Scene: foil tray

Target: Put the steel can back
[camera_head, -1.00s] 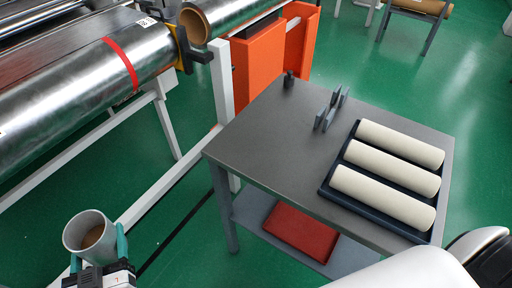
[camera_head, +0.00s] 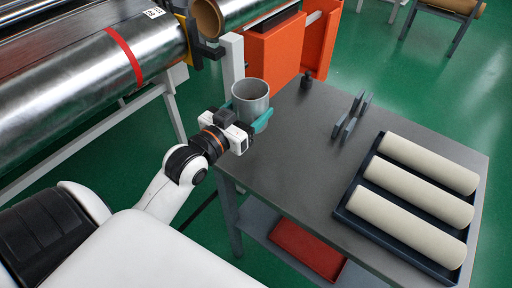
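The steel can (camera_head: 251,103) is a grey, open-topped cylinder, held upright near the left corner of the dark grey table (camera_head: 310,160). My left gripper (camera_head: 262,120), with teal fingers, is shut around the can. I cannot tell whether the can's base touches the tabletop, because the gripper hides its lower part. My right gripper is not in view.
A dark tray (camera_head: 345,215) with three cream rolls lies on the table's right side. A grey two-pronged stand (camera_head: 351,117) and a small dark knob (camera_head: 307,79) stand farther back. The table's front-middle is clear.

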